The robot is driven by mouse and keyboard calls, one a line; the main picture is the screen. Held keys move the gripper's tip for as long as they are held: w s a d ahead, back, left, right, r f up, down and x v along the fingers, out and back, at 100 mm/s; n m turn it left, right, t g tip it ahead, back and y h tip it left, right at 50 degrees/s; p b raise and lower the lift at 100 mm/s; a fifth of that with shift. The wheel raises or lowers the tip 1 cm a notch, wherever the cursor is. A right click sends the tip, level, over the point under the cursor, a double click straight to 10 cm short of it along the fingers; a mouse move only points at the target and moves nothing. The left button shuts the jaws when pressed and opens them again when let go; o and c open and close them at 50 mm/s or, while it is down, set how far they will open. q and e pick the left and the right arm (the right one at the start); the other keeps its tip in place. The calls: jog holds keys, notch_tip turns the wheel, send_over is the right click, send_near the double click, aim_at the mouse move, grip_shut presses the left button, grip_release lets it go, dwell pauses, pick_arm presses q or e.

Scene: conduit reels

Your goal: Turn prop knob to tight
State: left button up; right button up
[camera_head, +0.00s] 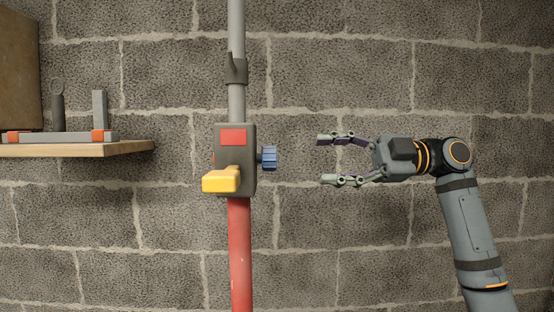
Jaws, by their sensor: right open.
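The prop is a vertical pole with a grey upper tube (236,104) and a red lower tube (240,255). A dark grey clamp housing (247,182) joins them, with a red patch (233,137) and a yellow lever (221,180) pointing left and toward me. A ribbed blue knob (269,158) sticks out from the right side of the housing. My right gripper (320,160) is open and empty. Its two fingers point left toward the knob, one above and one below the knob's height, with a clear gap between. My left gripper is not in view.
A wooden shelf (75,150) at the left holds a grey and orange tool (60,137) and a brown box (20,65). A dark collar (236,70) sits on the upper tube. A grey block wall (350,70) stands behind. The space between gripper and knob is free.

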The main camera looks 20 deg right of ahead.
aim_at(270, 158)
jog(key=p+x, duration=0.4)
jog(key=x, duration=0.5)
jog(key=shift+a, duration=0.3)
jog(key=shift+c, duration=0.2)
jog(key=c, duration=1.1)
